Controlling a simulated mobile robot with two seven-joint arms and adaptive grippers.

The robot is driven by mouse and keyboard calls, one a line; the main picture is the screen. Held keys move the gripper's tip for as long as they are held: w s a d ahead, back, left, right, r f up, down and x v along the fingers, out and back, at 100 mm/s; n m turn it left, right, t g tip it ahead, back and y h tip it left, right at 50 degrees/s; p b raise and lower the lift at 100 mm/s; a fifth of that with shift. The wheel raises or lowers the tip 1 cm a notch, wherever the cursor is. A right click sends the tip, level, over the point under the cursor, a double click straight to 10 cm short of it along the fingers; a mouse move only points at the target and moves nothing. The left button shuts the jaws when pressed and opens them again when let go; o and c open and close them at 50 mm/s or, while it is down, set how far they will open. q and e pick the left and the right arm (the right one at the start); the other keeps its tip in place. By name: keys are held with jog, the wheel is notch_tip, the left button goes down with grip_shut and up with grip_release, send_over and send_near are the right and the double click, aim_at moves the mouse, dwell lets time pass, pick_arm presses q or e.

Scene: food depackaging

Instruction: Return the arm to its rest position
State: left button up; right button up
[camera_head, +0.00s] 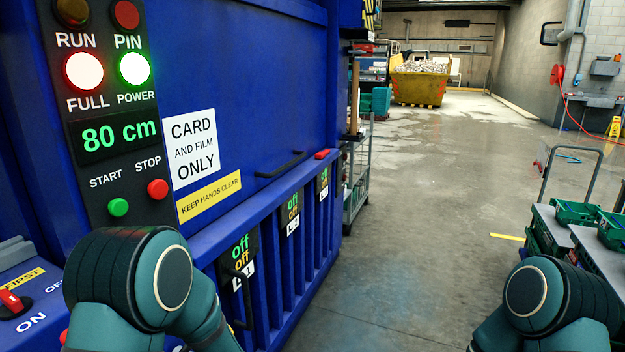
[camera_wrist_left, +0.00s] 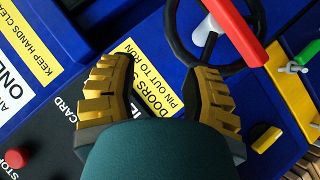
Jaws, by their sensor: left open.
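My left gripper (camera_wrist_left: 160,88) is open in the left wrist view, its two ribbed yellow fingers apart with nothing between them. Behind the fingers is a yellow label (camera_wrist_left: 145,62) on the blue machine. The fingertips point toward a black handwheel (camera_wrist_left: 178,40); I cannot tell whether they touch anything. In the head view my left arm's teal joint (camera_head: 172,278) is at the lower left, in front of the blue baler (camera_head: 270,60). My right arm's teal joint (camera_head: 525,292) is at the lower right. Neither gripper shows in the head view.
The baler's control panel (camera_head: 95,185) reads 80 cm, with the FULL and POWER lamps lit. A cart with green crates (camera_head: 575,212) is on the right. The concrete floor (camera_head: 440,190) between is mostly clear.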

pick_arm(q)
jog(key=s+d+f+m+g+h, duration=0.4)
jog(key=s+d+f+m+h, duration=0.4)
jog(key=s+f, duration=0.4)
jog(key=s+d+f+m+g+h, duration=0.3)
jog(key=s+d+m+g, duration=0.1)
jog(key=s+m, duration=0.4)
jog(key=shift+s+d+f, duration=0.25)
jog(key=shift+s+d, duration=0.65)
jog(key=shift+s, duration=0.15)
